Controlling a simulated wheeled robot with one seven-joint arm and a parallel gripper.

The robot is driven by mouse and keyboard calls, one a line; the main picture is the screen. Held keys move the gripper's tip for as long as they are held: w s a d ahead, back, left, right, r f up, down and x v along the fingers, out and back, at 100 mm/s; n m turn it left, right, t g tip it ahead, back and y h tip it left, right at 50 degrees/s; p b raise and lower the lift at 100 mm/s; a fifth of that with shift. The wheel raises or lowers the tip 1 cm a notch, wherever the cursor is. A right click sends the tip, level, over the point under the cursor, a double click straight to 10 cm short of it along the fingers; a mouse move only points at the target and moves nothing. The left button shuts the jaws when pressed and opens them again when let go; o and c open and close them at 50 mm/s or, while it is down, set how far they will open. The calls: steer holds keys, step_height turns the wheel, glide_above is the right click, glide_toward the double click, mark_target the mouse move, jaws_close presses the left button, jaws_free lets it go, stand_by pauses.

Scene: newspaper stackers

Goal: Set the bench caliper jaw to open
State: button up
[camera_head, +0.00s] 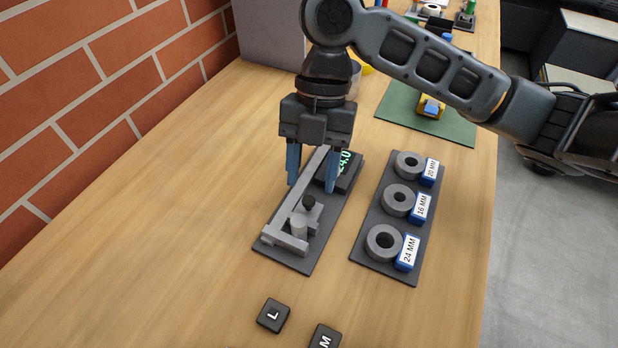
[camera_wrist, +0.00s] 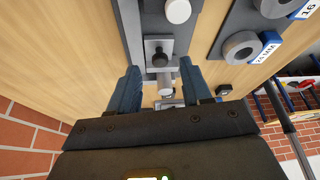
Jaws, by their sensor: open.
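The bench caliper (camera_head: 279,237) lies on a dark base plate, with a grey beam running away from me. Its sliding jaw (camera_head: 311,214) carries a black knob (camera_head: 308,202). A pale grey cylinder (camera_head: 299,226) stands between the sliding jaw and the near fixed jaw. The caliper's display (camera_head: 345,166) shows green digits that look like 24.0, partly behind a finger. My gripper (camera_head: 311,187) is above the caliper, pointing down, its blue fingers apart and empty. In the wrist view the black knob (camera_wrist: 160,58) appears between the fingertips (camera_wrist: 160,68); contact cannot be told.
A dark tray (camera_head: 365,249) to the right holds three grey rings with blue labels, including 16 MM and 24 MM. Black blocks marked L (camera_head: 273,315) and M (camera_head: 324,339) lie nearer. A green mat (camera_head: 455,128) lies behind. A brick wall stands left; wood between is clear.

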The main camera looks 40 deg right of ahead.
mark_target(309, 211)
steer(key=shift+x, duration=1.2)
jaws_close()
